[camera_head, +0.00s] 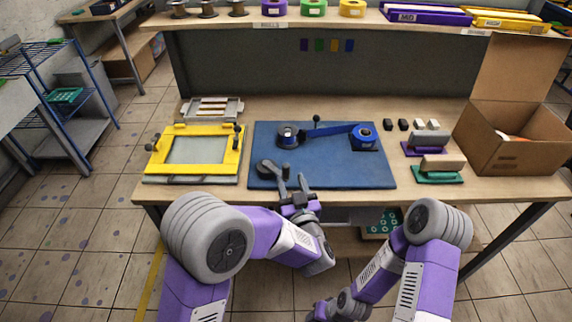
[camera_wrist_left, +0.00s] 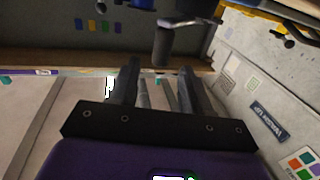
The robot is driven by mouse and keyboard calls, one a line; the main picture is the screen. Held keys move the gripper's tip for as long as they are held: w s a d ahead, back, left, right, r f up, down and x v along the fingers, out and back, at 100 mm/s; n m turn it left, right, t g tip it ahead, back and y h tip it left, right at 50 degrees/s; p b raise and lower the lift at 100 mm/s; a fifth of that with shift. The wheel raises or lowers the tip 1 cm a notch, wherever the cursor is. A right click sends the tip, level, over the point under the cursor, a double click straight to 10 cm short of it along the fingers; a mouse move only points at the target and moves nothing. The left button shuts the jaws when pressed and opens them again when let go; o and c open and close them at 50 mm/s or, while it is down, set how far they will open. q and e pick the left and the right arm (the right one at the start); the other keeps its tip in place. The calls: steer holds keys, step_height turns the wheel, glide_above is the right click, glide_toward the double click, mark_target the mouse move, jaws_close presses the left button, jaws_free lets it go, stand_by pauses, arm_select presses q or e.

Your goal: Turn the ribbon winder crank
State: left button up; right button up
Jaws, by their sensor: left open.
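The ribbon winder stands on a blue mat (camera_head: 330,172) on the workbench. A blue ribbon runs from its left reel (camera_head: 288,134) to a blue spool (camera_head: 363,136) on the right. A grey round crank part (camera_head: 265,168) is at the mat's front left. My left gripper (camera_head: 292,182) is open at the mat's front edge, just right of that part. In the left wrist view, the dark crank handle (camera_wrist_left: 163,46) stands just beyond and between the open fingers (camera_wrist_left: 160,75), with no clear contact. My right arm's end is low in the head view, its fingers unclear.
A yellow-framed screen (camera_head: 240,150) lies left of the mat. Purple and green stamp-like blocks (camera_head: 437,176) and an open cardboard box (camera_head: 515,150) stand right. A shelf with tape rolls (camera_head: 314,8) is above. A strip of bare bench lies between mat and blocks.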

mark_target(287, 172)
arm_select(q)
steer(key=x, duration=0.6)
steer(key=shift+a+f+b, duration=0.1)
steer(key=shift+b, duration=0.25)
jaws_close()
